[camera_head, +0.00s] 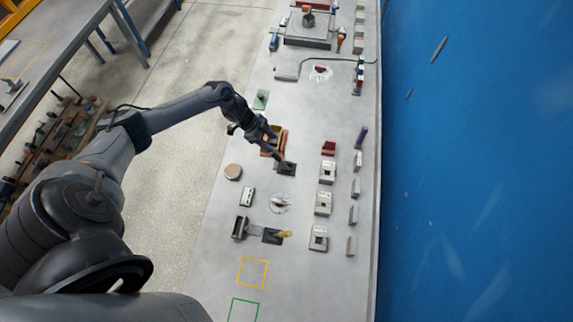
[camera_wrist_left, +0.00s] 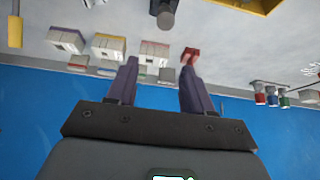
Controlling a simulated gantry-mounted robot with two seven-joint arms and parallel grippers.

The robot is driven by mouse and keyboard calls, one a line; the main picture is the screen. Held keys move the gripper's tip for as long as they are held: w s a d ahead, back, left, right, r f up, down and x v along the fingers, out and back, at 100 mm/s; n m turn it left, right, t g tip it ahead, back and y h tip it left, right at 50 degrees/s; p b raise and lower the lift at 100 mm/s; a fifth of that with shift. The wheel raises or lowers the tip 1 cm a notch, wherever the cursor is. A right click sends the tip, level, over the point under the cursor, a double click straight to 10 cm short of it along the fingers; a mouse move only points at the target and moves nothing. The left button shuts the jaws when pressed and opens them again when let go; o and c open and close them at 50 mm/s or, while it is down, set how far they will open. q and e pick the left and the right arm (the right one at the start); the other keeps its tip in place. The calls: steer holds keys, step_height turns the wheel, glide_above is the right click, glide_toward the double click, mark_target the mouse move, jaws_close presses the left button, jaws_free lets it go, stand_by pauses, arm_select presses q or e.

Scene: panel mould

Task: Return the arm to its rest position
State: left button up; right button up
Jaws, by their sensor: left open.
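My left arm reaches in from the left over the grey bench (camera_head: 230,200) in the head view. My left gripper (camera_head: 280,150) hangs over the bench near an orange-yellow tray (camera_head: 268,152) and a dark square block (camera_head: 286,168). In the left wrist view its two fingers (camera_wrist_left: 158,85) stand apart with nothing between them. A red block (camera_wrist_left: 190,54) shows just past the right fingertip, and I cannot tell the gap to it. My right gripper is in neither view.
Several pale blocks (camera_head: 323,203) stand in rows along the bench's right side, beside the blue wall (camera_head: 475,160). Yellow (camera_head: 253,259) and green (camera_head: 243,300) outlined squares at the near end are empty.

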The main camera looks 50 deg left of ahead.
arm_select(q)
steer(key=shift+d, duration=0.1)
stand_by(0.3)
steer(key=s+d+f+t+y, duration=0.1)
steer(key=s+d+t+y, duration=0.1)
steer(key=d, duration=2)
steer(key=s+r+n+g+y, duration=0.2)
steer(key=s+r+n, duration=0.6)
steer(key=s+r, duration=0.6)
steer(key=s, duration=0.3)
steer(key=shift+d+r+y, duration=0.2)
steer(key=shift+d+y, duration=0.2)
steer(key=shift+w, duration=0.1)
